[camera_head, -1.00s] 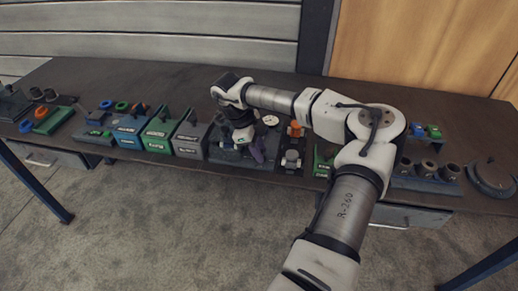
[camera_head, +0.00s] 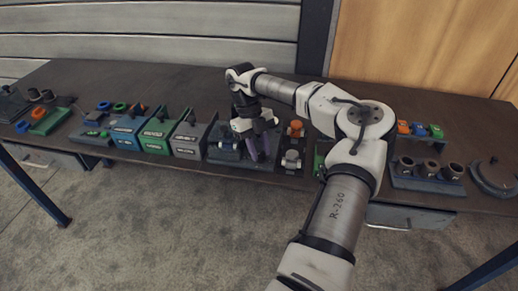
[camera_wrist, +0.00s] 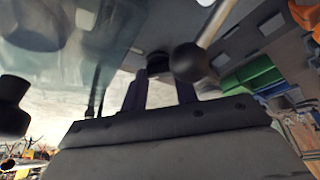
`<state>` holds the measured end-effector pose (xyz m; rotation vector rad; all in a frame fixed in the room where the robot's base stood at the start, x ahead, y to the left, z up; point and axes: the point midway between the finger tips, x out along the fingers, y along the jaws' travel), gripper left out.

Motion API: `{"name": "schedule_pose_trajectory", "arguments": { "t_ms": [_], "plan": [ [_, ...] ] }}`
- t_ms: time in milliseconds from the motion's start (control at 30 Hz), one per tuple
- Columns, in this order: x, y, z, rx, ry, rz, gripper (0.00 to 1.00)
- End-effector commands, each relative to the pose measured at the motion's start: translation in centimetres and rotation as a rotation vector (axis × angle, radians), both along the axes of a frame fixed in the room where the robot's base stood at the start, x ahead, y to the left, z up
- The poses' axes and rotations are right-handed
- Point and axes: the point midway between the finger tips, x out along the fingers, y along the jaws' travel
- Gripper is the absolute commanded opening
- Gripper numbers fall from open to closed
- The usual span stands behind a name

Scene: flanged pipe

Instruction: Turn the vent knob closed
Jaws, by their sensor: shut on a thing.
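My gripper (camera_head: 262,153) points down over the dark grey pipe fixture (camera_head: 230,160) near the front of the bench. In the wrist view, the two dark purple fingers of my gripper (camera_wrist: 160,88) stand on either side of a small dark knob (camera_wrist: 158,63), which appears to be the vent knob. The fingers are shut on it. My gripper hides the knob in the head view, so how far it is turned cannot be told. A black ball on a pale lever (camera_wrist: 188,62) is close to the right finger in the wrist view.
Blue, green and grey boxes (camera_head: 157,134) stand left of the fixture. A unit with orange and grey parts (camera_head: 294,145) is close on its right. Farther right are several dark cups (camera_head: 430,168) and a round flange (camera_head: 493,172). The bench behind (camera_head: 165,88) is clear.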

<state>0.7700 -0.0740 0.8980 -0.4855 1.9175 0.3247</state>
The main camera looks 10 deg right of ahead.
Motion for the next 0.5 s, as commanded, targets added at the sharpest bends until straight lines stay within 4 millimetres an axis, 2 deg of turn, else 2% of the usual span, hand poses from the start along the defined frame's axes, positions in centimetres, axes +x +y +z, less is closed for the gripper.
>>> {"name": "schedule_pose_trajectory", "arguments": {
  "t_ms": [500],
  "plan": [
    [0.13, -0.33, 0.21, 0.002, -0.002, -0.483, 0.06]
  ]
}}
